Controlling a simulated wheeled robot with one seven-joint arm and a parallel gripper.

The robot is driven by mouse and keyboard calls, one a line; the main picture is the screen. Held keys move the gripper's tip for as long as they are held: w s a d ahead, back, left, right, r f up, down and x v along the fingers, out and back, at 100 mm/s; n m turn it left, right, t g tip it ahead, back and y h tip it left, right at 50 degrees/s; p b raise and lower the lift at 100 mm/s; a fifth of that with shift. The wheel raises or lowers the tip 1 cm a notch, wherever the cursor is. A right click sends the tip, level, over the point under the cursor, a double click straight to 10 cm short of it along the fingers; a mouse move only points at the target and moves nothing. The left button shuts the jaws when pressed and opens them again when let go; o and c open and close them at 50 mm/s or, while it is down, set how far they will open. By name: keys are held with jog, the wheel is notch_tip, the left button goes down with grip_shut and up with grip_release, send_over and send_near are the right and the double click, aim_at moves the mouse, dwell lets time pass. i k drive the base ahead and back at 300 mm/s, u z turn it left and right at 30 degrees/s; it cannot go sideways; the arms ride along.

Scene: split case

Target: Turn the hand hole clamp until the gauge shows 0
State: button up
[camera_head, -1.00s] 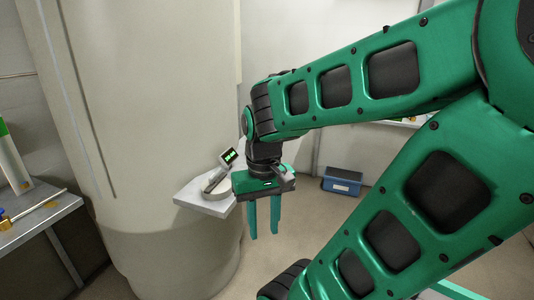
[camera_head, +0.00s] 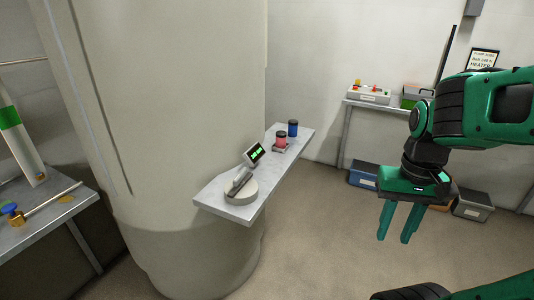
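The hand hole clamp (camera_head: 240,184) is a grey lever on a round pale base, standing on a narrow grey shelf (camera_head: 216,202) beside the large pale column. The gauge (camera_head: 254,154) is a small tilted display with green marks, just behind the clamp; its reading is too small to make out. My gripper (camera_head: 397,240) points down over open floor, well to the right of the shelf. Its two green fingers are apart, with nothing between them.
A red jar (camera_head: 281,138) and a blue jar (camera_head: 293,128) stand farther back on the shelf. A side table (camera_head: 30,226) stands at left. A blue bin (camera_head: 363,174) and a grey bin (camera_head: 472,206) sit on the floor at back right. Floor between shelf and gripper is clear.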

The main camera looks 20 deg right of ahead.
aim_at(238, 179)
jog(key=z, duration=0.1)
jog(key=i, duration=1)
jog(key=k, duration=0.5)
jog(key=z, duration=0.15)
